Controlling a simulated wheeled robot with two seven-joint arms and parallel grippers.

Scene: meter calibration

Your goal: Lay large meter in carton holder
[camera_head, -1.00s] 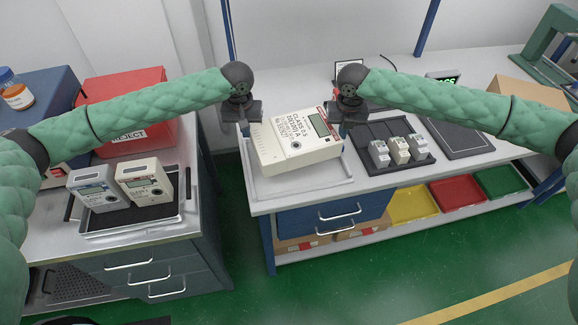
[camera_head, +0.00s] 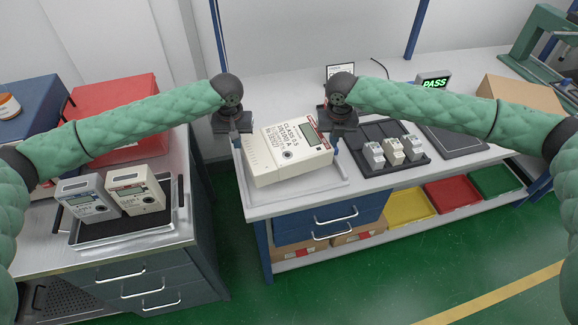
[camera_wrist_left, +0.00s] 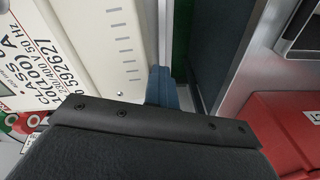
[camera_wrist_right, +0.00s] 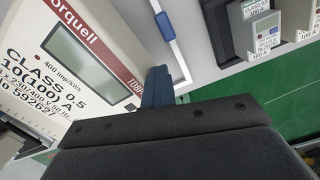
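The large meter (camera_head: 288,152) is a cream box with a grey display and a red label strip. It lies face up over the white tray (camera_head: 345,186) on the right-hand bench; I cannot tell whether it touches the tray. My left gripper (camera_head: 238,140) is at its left side and my right gripper (camera_head: 332,140) at its right side. Each gripper's blue fingertips look closed together, outside the meter. They are close against its sides in the left wrist view (camera_wrist_left: 158,86) and right wrist view (camera_wrist_right: 157,88); contact is unclear. A brown carton (camera_head: 525,98) stands at the bench's right; no holder is clearly identifiable.
Several small meters (camera_head: 394,152) stand in a dark holder right of the tray. Two other meters (camera_head: 137,194) lean on a tray at left, near a red bin (camera_head: 112,105). A floor gap separates the benches.

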